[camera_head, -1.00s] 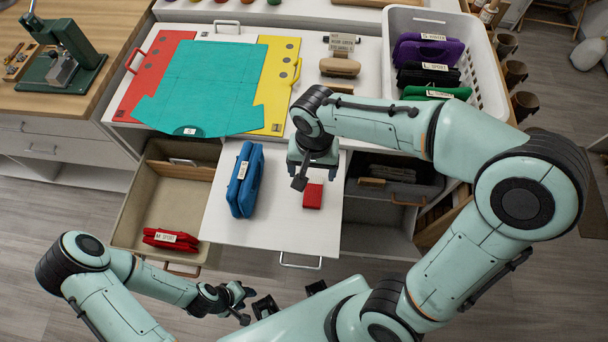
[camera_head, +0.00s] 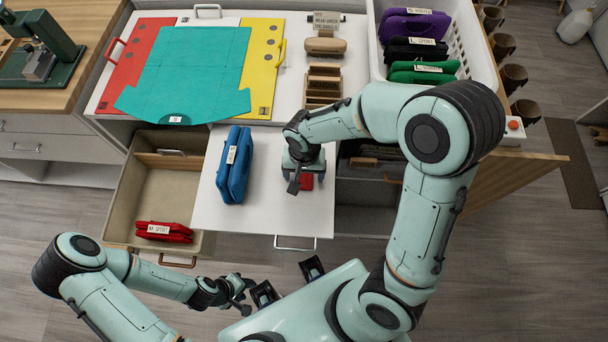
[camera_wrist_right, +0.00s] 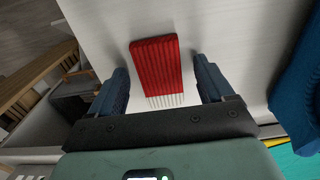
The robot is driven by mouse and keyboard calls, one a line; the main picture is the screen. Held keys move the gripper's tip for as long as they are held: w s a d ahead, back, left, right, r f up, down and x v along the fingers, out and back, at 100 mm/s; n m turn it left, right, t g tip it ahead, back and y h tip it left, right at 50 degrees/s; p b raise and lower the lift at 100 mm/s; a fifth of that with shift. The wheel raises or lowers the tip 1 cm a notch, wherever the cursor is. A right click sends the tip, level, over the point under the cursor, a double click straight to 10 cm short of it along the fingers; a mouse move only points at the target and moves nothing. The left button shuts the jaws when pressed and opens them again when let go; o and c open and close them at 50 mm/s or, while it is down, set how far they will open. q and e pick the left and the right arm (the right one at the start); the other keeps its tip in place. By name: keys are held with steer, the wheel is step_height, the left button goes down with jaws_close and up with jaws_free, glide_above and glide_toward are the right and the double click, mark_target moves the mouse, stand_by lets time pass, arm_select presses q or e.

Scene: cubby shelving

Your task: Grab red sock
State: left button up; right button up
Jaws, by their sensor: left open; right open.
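The red sock (camera_head: 306,181) is a small folded piece lying on the white pull-out board, partly hidden under my right gripper in the head view. In the right wrist view the sock (camera_wrist_right: 156,62) shows red ribbing and a white ribbed end. My right gripper (camera_head: 302,178) is open above it, pointing down. In the wrist view its blue fingers (camera_wrist_right: 163,88) stand one on each side of the sock's near end, with gaps on both sides. My left gripper (camera_head: 246,292) is open and empty, low in front of the drawers.
Folded blue garments (camera_head: 234,165) lie on the white pull-out board (camera_head: 262,220), left of the sock. An open drawer (camera_head: 131,200) holds red labelled garments (camera_head: 164,232). A white basket (camera_head: 473,50) holds purple, black and green garments.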

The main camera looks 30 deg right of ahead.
steer(key=c, duration=1.1)
steer(key=shift+r, duration=0.1)
